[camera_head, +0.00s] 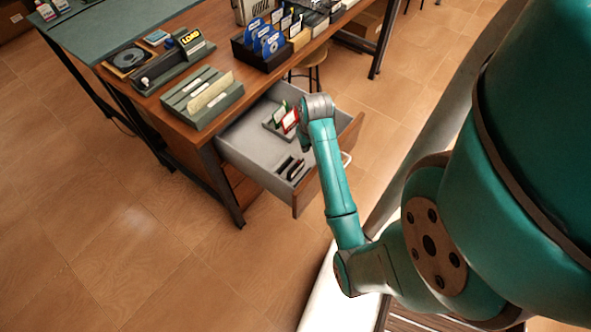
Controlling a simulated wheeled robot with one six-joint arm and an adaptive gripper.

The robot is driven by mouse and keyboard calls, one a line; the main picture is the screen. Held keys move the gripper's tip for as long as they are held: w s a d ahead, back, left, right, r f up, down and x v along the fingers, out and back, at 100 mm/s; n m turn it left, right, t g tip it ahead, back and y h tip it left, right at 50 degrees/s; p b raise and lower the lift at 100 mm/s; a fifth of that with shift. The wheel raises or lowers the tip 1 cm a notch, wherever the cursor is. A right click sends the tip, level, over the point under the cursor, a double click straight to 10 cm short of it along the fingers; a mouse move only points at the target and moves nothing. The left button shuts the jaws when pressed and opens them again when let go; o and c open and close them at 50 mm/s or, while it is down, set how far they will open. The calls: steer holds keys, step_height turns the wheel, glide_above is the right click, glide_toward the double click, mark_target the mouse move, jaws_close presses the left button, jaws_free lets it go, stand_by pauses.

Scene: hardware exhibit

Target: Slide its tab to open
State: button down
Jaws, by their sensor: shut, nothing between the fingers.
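No tab can be made out for certain at this size. A wooden-fronted drawer (252,166) is pulled out of the desk. In it, a grey holder (272,127) carries a green-edged card (280,116) and a red-edged card (290,121). Small dark pieces (290,168) lie nearer the drawer front. My gripper (305,147) points down over the drawer, just right of the red-edged card. It is shut and appears empty. Its fingertips are mostly hidden, and I cannot tell whether they touch anything. On the desk is a green-grey device (172,65) with a yellow LOAD label (190,38).
The wooden desk (150,92) holds a slotted rack (201,98) with cream cards, a black box (262,57) with blue disks and a dark disc unit (127,60). A stool (317,58) stands behind the drawer. Tiled floor is clear at lower left.

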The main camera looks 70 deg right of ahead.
mark_target(303, 159)
steer(key=shift+f, duration=1.35)
steer(key=shift+w+a, duration=0.15)
steer(key=shift+a, duration=0.55)
stand_by(0.5)
steer(key=shift+d, duration=0.3)
stand_by(0.4)
step_height(303, 159, up, 7)
stand_by(0.7)
stand_by(0.5)
